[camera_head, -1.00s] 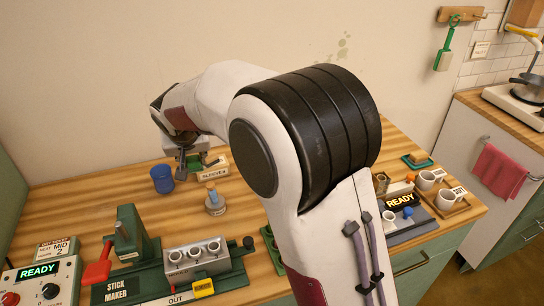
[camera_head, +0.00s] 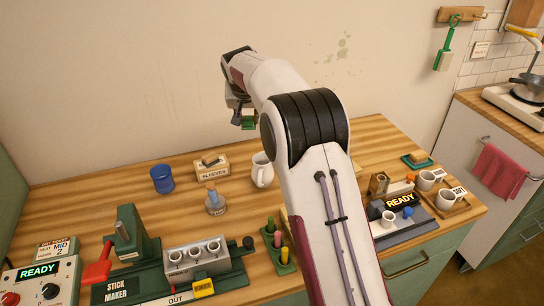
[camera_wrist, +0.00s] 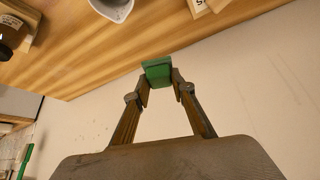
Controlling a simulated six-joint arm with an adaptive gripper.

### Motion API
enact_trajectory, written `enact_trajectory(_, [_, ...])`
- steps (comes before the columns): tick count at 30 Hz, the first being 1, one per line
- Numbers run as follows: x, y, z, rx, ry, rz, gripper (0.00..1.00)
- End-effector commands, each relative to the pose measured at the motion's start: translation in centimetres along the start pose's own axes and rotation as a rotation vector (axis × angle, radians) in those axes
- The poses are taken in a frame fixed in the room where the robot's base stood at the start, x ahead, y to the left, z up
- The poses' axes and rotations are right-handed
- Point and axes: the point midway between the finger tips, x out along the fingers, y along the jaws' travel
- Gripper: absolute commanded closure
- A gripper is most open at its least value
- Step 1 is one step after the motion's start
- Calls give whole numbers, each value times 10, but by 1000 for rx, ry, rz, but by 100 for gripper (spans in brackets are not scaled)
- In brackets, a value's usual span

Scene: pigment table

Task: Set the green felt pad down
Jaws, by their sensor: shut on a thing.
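My gripper (camera_head: 245,117) is raised above the back of the wooden table in the head view. It is shut on the green felt pad (camera_wrist: 157,74), a small green block held between the fingertips in the wrist view. The pad also shows as a green patch at the fingertips in the head view (camera_head: 249,123). It is in the air, clear of the table.
Below stand a white pitcher (camera_head: 262,170), a sleeves box (camera_head: 211,165), a blue cup (camera_head: 162,179) and a small bottle (camera_head: 215,203). The stick maker (camera_head: 130,260) is front left, a tray with colored sticks (camera_head: 280,248) front middle. Mugs (camera_head: 447,200) stand at right.

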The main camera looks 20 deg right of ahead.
Motion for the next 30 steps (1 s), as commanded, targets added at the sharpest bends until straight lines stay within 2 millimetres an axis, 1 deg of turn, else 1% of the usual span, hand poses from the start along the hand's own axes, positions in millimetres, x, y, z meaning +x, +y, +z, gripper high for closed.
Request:
enact_trajectory(1, [6,10,-6,12,1,6,93])
enact_trajectory(3, [11,22,-13,22,-1,13,93])
enact_trajectory(8, [20,41,-23,41,-1,21,93])
enact_trajectory(15, [28,60,-32,58,-1,31,93])
enact_trajectory(22, [34,75,-38,70,-3,37,93])
enact_trajectory(30, [52,74,-26,69,-3,37,93])
